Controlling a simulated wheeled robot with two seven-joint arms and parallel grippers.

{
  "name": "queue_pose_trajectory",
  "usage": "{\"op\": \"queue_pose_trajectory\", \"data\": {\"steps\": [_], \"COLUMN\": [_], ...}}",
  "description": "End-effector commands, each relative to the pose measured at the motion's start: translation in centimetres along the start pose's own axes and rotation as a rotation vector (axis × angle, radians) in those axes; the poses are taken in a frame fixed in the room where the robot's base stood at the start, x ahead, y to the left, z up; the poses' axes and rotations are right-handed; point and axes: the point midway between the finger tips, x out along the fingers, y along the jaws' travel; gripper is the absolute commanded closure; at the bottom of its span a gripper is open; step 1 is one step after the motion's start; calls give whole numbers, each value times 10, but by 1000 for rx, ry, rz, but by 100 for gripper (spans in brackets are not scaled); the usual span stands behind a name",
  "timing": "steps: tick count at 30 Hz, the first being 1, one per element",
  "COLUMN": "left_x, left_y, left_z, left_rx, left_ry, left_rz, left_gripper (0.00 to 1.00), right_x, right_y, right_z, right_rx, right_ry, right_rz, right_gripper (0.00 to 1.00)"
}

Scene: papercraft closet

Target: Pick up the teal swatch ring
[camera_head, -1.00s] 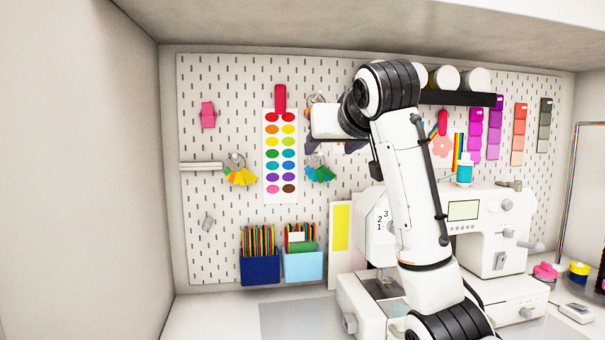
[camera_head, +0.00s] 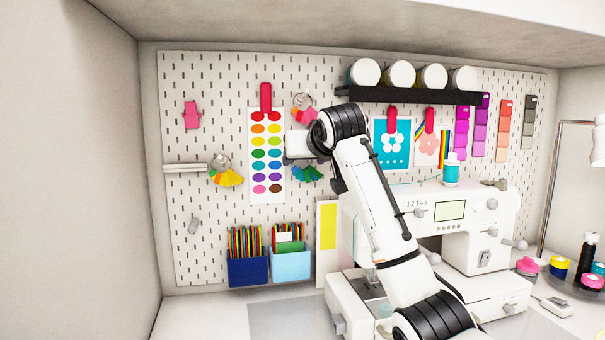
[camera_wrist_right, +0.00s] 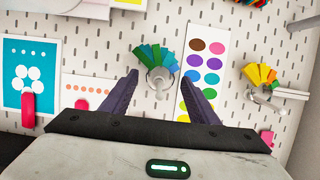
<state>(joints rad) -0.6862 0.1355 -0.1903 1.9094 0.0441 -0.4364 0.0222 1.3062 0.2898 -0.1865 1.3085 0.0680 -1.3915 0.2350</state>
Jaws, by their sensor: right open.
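The teal swatch ring (camera_head: 307,173), a fan of blue, teal and green swatches, hangs on the pegboard right of the colour-dot chart. In the right wrist view its swatches (camera_wrist_right: 155,56) fan out from a silver metal ring. My right gripper (camera_wrist_right: 160,76) is open, with a dark finger on either side of the ring in that picture. I see no contact, and cannot tell how far the fingers are from the board. In the head view the white wrist of my right gripper (camera_head: 298,145) is just above the swatches; its fingers are mostly hidden. My left gripper is not in view.
A yellow swatch ring (camera_head: 226,172) hangs left of the dot chart (camera_head: 267,158), and a pink-red one (camera_head: 303,110) hangs above. A navy bin (camera_head: 248,271) and light blue bin (camera_head: 291,265) are below. A black shelf (camera_head: 410,96) holds jars. A sewing machine (camera_head: 470,225) stands right.

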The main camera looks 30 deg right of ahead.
Motion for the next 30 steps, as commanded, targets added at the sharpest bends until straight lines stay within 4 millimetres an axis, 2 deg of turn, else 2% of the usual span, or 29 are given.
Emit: {"op": "queue_pose_trajectory", "data": {"steps": [5, 12, 20, 25, 27, 30], "left_x": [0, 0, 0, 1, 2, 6], "left_y": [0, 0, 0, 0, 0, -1], "left_z": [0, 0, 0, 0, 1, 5], "left_rx": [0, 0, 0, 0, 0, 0], "left_ry": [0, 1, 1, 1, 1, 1], "left_rz": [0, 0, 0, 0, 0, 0], "left_gripper": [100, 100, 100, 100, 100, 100], "right_x": [0, 0, -1, -3, -6, -16], "right_y": [0, 0, 0, 0, 0, -1], "right_z": [0, 0, -1, -8, -15, -9], "right_rx": [0, 0, 0, 2, 2, 0], "right_ry": [0, 0, 1, 3, 4, 4], "right_rz": [0, 0, 0, 0, -1, -1], "right_gripper": [47, 87, 89, 89, 89, 89]}}
